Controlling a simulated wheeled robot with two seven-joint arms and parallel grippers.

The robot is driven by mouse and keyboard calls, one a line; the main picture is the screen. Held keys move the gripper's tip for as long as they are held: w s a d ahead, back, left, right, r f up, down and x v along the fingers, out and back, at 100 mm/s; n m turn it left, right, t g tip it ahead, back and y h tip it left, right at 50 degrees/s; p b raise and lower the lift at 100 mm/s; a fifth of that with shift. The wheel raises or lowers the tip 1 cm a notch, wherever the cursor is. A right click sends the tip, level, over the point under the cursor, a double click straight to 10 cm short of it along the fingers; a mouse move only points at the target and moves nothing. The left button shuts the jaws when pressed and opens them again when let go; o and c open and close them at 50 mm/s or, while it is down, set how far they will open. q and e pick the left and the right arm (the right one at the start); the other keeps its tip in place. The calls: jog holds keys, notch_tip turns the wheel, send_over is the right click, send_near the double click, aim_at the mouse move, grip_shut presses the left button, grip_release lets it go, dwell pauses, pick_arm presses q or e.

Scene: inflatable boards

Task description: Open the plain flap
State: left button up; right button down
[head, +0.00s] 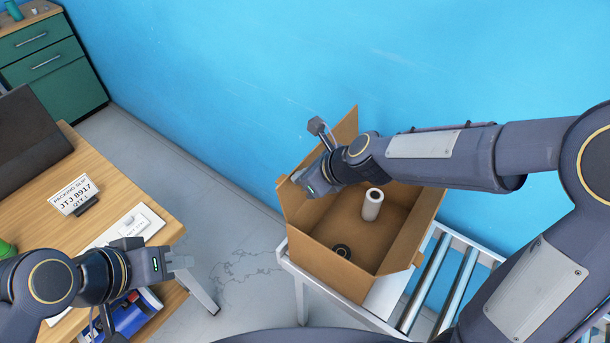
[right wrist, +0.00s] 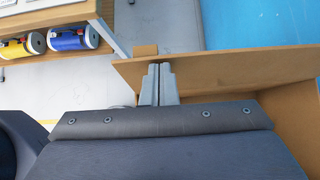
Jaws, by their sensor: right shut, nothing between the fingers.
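The open brown cardboard box (head: 330,262) stands on a roller conveyor. A cardboard flap (head: 346,126) stands up at its far side, partly hidden by my right arm. Another flap edge shows at the left corner (head: 282,183). I cannot tell which is the plain flap. My right gripper (head: 298,178) is at the box's left rim, shut and empty. In the right wrist view its fingertips (right wrist: 158,84) are together against or just before a cardboard panel (right wrist: 225,70); contact is unclear. My left gripper (head: 182,263) is over the desk's right edge, away from the box; its opening is unclear.
A white roll (head: 372,204) and a dark round item (head: 342,251) lie inside the box. The conveyor rollers (head: 455,285) extend right. A wooden desk (head: 120,185) with a packing slip sign (head: 75,197) stands left. Bare floor lies between desk and box; a blue wall is behind.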

jog(key=shift+w+a, duration=0.3)
jog(key=shift+a, duration=0.15)
dwell(0.3)
